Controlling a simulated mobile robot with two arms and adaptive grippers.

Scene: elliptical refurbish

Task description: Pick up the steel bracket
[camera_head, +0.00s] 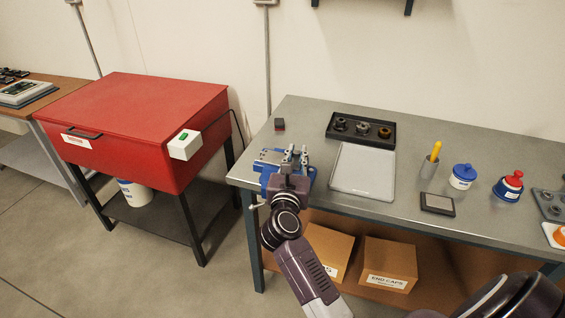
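A blue vise (310,175) with grey metal parts stands at the left end of the steel workbench.
A red cabinet (130,115) stands left. Cardboard boxes (388,262) sit below.

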